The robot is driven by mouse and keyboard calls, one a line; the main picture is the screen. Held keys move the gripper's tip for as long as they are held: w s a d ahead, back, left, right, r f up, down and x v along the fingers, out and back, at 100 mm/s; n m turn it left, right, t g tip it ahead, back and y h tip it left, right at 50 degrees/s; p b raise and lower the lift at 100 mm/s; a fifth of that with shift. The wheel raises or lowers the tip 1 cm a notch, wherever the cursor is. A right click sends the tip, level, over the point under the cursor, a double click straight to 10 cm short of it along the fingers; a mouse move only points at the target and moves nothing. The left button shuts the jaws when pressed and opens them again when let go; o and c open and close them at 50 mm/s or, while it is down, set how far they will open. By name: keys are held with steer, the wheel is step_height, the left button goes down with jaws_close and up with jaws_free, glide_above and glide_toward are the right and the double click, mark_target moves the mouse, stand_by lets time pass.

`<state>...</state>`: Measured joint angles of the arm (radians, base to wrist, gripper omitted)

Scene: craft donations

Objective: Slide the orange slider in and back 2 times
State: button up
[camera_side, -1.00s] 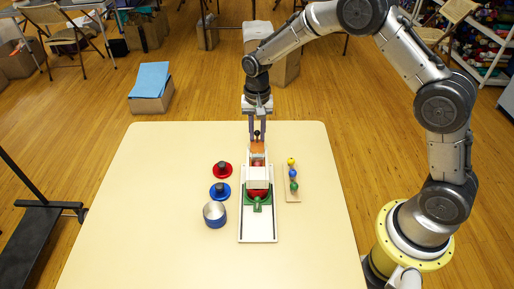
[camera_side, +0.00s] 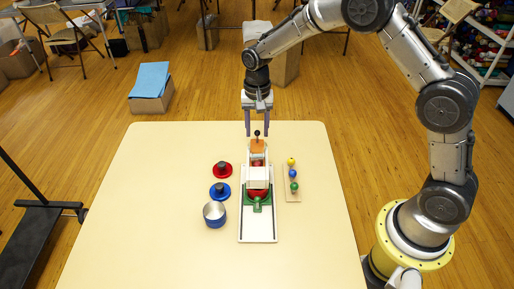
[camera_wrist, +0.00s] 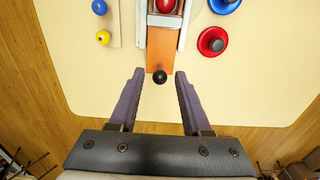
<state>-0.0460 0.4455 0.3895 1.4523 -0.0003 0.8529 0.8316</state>
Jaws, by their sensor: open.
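The orange slider (camera_side: 258,146) sticks out of the far end of a white frame (camera_side: 258,225) on the table. A black knob stands on its outer end. In the wrist view the orange slider (camera_wrist: 160,52) points toward me, with the black knob (camera_wrist: 160,77) near its end. My gripper (camera_side: 257,135) is open above the far end of the slider. In the wrist view my gripper (camera_wrist: 160,72) has its fingers apart, one on each side of the knob, touching nothing that I can see. A red ball (camera_wrist: 167,5) sits in the frame behind the slider. A green piece (camera_side: 257,202) lies further along the frame.
Left of the frame are a red disc (camera_side: 222,170), a blue disc (camera_side: 220,192) with black knobs, and a metal cup (camera_side: 214,214). Right of it is a board with yellow (camera_side: 291,161), blue and green balls. The table's left side is clear.

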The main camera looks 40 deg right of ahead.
steer(key=shift+r, duration=3)
